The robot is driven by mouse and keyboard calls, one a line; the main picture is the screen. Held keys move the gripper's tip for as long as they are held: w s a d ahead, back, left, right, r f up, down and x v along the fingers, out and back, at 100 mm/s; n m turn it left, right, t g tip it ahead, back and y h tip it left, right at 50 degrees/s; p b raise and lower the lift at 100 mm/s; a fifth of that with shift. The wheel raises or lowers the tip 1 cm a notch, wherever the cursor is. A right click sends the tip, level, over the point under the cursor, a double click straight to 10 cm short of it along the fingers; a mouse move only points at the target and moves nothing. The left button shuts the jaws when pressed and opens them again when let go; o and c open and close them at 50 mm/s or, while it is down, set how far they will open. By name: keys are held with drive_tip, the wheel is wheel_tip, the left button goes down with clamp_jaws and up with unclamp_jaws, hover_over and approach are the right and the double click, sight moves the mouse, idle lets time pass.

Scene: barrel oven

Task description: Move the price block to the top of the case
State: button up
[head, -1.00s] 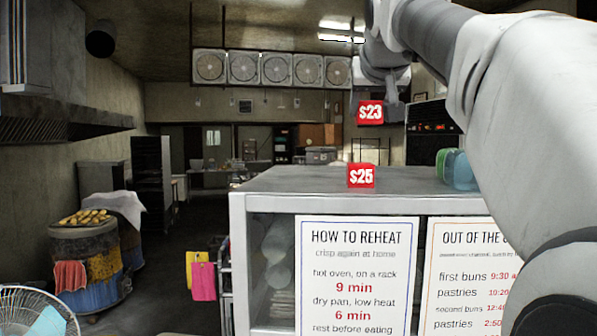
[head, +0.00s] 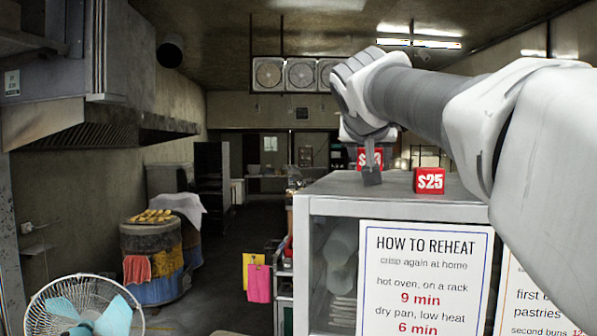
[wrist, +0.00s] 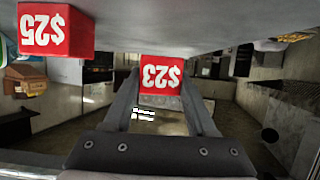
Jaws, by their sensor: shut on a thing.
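The red $23 price block (head: 376,156) is held in my gripper (head: 371,174) over the left part of the case top (head: 328,187), partly hidden behind a finger in the head view. In the wrist view, which is upside down, the $23 block (wrist: 161,75) sits between the two fingers of my gripper (wrist: 162,88), close to the grey case top (wrist: 200,25). I cannot tell whether it touches the surface. A second red block marked $25 (head: 429,180) stands on the case top, to the right and apart; it also shows in the wrist view (wrist: 45,32).
White reheating sign (head: 425,275) covers the case front. Pink and yellow cards (head: 258,280) hang left of it. A fan (head: 85,310) and a barrel oven (head: 152,258) stand at the left, with open floor between them and the case.

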drive_tip(key=shift+f, duration=1.45)
drive_tip(key=shift+f, duration=0.15)
drive_tip(key=shift+f+b, duration=0.15)
drive_tip(key=shift+b, duration=0.25)
drive_tip(key=o, duration=1.4)
drive_tip(key=shift+r+p, duration=0.35)
drive_tip(key=shift+p, duration=0.05)
